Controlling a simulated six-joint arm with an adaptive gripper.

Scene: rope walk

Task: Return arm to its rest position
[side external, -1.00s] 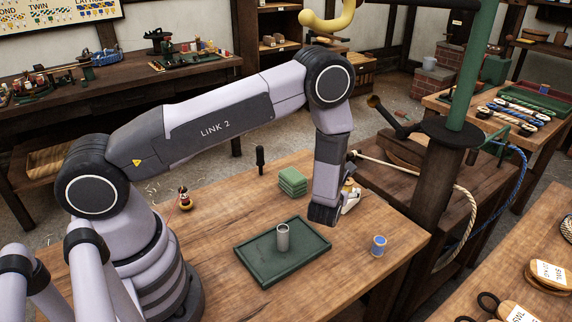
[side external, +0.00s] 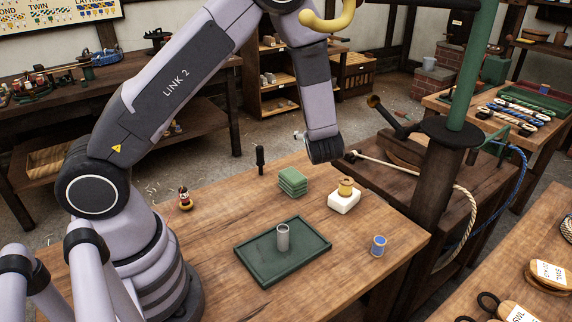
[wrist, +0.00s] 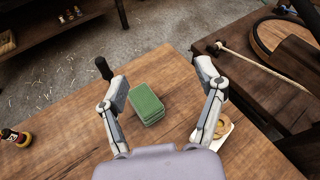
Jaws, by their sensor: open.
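My gripper (wrist: 162,82) is open in the wrist view, its two fingers spread wide with nothing between them. It hangs above the wooden table (side external: 215,262), over the far side near a stack of green pads. In the side external view my arm is raised, its upper link steep. The wrist end hangs down past the table's far edge, and the fingers are mostly hidden behind it.
A green post (side external: 475,70) rises at right.

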